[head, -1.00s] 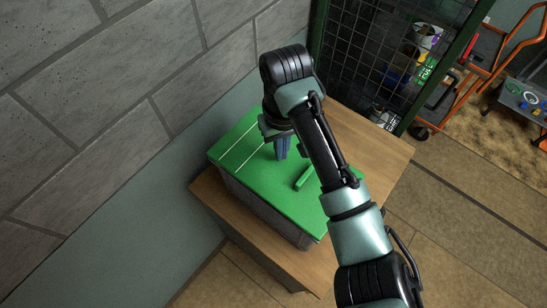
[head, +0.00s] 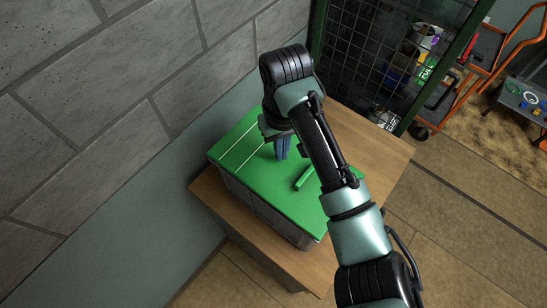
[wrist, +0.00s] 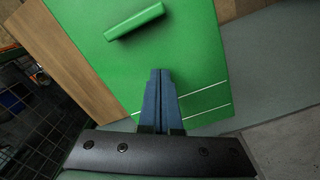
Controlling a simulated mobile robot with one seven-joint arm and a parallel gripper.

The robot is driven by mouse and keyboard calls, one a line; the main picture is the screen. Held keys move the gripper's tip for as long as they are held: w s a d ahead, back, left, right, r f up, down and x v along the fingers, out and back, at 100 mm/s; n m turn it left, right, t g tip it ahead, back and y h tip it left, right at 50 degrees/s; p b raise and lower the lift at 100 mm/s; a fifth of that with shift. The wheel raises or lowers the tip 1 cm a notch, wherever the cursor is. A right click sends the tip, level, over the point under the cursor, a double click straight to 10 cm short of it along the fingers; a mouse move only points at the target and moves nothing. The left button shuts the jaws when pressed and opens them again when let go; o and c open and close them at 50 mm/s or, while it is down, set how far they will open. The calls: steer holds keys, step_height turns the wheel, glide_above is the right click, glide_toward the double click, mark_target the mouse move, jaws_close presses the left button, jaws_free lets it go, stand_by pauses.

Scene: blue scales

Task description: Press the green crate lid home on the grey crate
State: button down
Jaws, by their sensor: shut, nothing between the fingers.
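The green crate lid (head: 236,152) lies on top of the grey crate (head: 262,210), which stands on a wooden table. The lid has a raised green handle bar (head: 304,179) and two thin white lines near one end. The lid also fills much of the wrist view (wrist: 185,55). My gripper (head: 282,155) is shut and empty, its blue fingers pointing down at the lid between the handle and the white lines. In the wrist view the fingertips (wrist: 160,72) meet over the lid; I cannot tell whether they touch it. Part of the lid is hidden behind my arm.
The wooden table (head: 375,145) has bare room to the right of the crate. A block wall (head: 130,90) stands close on the left. A dark mesh cage (head: 365,55) stands behind, with an orange cart (head: 480,60) at the far right.

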steer(key=shift+f, duration=1)
stand_by(1.2)
steer(key=shift+r, duration=0.15)
stand_by(0.3)
step_height(320, 180, up, 9)
steer(key=p, duration=0.8)
steer(key=shift+p, duration=0.35)
